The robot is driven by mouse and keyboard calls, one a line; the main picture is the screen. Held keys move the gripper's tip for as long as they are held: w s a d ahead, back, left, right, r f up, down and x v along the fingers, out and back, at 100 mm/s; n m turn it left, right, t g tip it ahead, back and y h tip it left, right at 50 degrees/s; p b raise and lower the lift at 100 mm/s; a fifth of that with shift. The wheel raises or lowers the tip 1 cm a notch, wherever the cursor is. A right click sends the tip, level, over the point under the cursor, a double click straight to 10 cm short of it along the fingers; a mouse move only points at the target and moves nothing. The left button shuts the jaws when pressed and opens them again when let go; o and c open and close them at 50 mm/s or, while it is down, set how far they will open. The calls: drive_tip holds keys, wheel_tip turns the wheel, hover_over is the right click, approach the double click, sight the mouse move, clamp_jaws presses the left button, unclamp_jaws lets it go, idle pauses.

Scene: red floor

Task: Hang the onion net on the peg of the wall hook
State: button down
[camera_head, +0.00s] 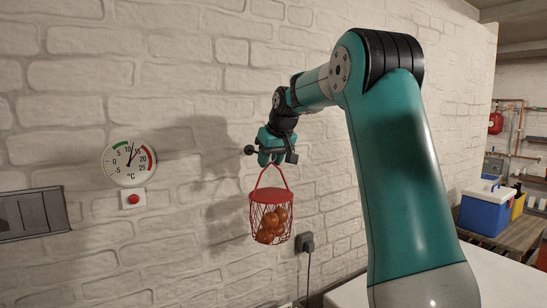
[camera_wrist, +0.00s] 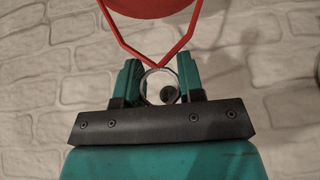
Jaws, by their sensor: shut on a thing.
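The onion net (camera_head: 270,198) is a red wire basket with orange-brown onions in it. It hangs upright below my gripper (camera_head: 268,158) by its red handle. In the wrist view, my gripper (camera_wrist: 160,84) is shut on the pale ring at the top of the handle (camera_wrist: 188,55), one teal finger on each side. A small dark round part, probably the wall hook (camera_head: 249,150), shows just left of the fingers. In the wrist view it shows inside the ring's outline (camera_wrist: 168,94). I cannot tell whether the ring is around the peg or only in front of it.
A round thermometer (camera_head: 129,161) and a red button (camera_head: 133,199) are on the white brick wall to the left. A socket with a cable (camera_head: 306,242) is right of the net. A blue cool box (camera_head: 487,208) stands far right.

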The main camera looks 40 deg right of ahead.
drive_tip(key=shift+w+d+p, duration=0.2)
drive_tip(key=shift+w+p, duration=0.3)
drive_tip(key=shift+w, duration=0.25)
drive_tip(key=shift+w+d+p, duration=0.2)
drive_tip(key=shift+w+p, duration=0.3)
drive_tip(key=shift+w, duration=0.3)
drive_tip(key=shift+w+d+p, duration=0.2)
drive_tip(key=shift+w+p, duration=0.3)
drive_tip(key=shift+w, duration=0.25)
drive_tip(key=shift+w+d+f+p, duration=0.15)
drive_tip(key=shift+w+p, duration=0.15)
drive_tip(key=shift+w, duration=0.25)
drive_tip(key=shift+w+d+f, duration=0.1)
drive_tip(key=shift+w+f, duration=0.2)
drive_tip(key=shift+w, duration=0.15)
drive_tip(key=shift+f, duration=0.3)
drive_tip(key=c, duration=0.7)
unclamp_jaws()
drive_tip(key=shift+o, duration=0.2)
drive_tip(key=shift+f, duration=0.2)
